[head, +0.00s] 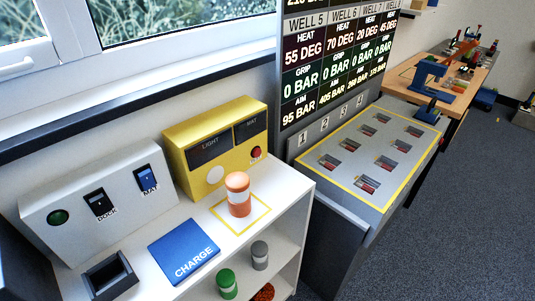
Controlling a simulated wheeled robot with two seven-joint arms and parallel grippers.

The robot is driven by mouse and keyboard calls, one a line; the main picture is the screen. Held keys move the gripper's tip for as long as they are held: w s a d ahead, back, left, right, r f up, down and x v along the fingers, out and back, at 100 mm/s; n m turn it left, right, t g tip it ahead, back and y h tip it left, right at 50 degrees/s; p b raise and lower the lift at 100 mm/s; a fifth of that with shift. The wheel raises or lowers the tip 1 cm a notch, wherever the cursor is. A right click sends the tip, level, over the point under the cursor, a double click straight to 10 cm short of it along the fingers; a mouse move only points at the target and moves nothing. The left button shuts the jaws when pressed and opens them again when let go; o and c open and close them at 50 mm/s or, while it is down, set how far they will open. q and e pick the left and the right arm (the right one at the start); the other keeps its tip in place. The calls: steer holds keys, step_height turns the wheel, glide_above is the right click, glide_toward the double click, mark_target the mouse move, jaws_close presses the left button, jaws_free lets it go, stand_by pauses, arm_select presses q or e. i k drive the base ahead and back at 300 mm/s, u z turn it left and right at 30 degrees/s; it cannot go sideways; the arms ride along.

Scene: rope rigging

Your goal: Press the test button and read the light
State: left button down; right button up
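A yellow box (180,135) stands on the white shelf top below the window. An orange and white cylinder (238,194) stands upright inside a yellow-outlined square in front of the box. Neither of my grippers is in view.
A grey-white box (125,208) with a green button (57,217) and DOCK and MAT switches stands left. A blue CHARGE pad (184,250) and dark open holder (110,275) lie in front. Green (227,284) and grey (260,255) cylinders stand below. A slotted grey bench (345,190) is right.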

mark_target(256, 153)
steer(key=z, duration=1.45)
steer(key=i, duration=1.15)
steer(key=u, duration=2.35)
